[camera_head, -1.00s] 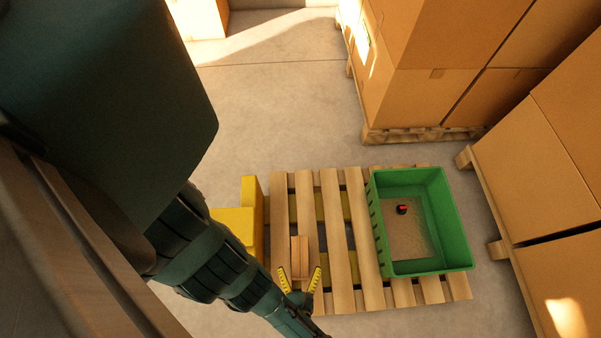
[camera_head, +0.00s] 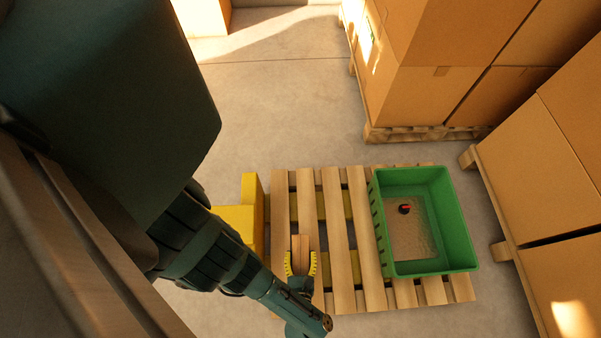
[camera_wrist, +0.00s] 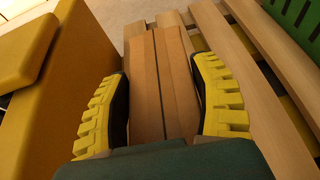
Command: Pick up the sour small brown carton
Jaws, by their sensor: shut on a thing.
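The small brown carton (camera_head: 300,246) lies on the left part of the wooden pallet. In the wrist view the carton (camera_wrist: 158,75) runs lengthwise between the fingers, with a seam along its top. My gripper (camera_head: 301,264) has its yellow ribbed fingers on both sides of the carton's near part. In the wrist view my gripper (camera_wrist: 163,100) is shut on the carton. The carton's near end is hidden by the gripper body. Whether it is lifted off the slats I cannot tell.
The wooden pallet (camera_head: 341,235) bears a green crate (camera_head: 458,235) at right, holding a small dark and red item (camera_head: 404,209). A yellow block (camera_head: 237,220) stands left of the pallet. Large stacked boxes (camera_head: 545,200) stand at the right. Floor behind the pallet is clear.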

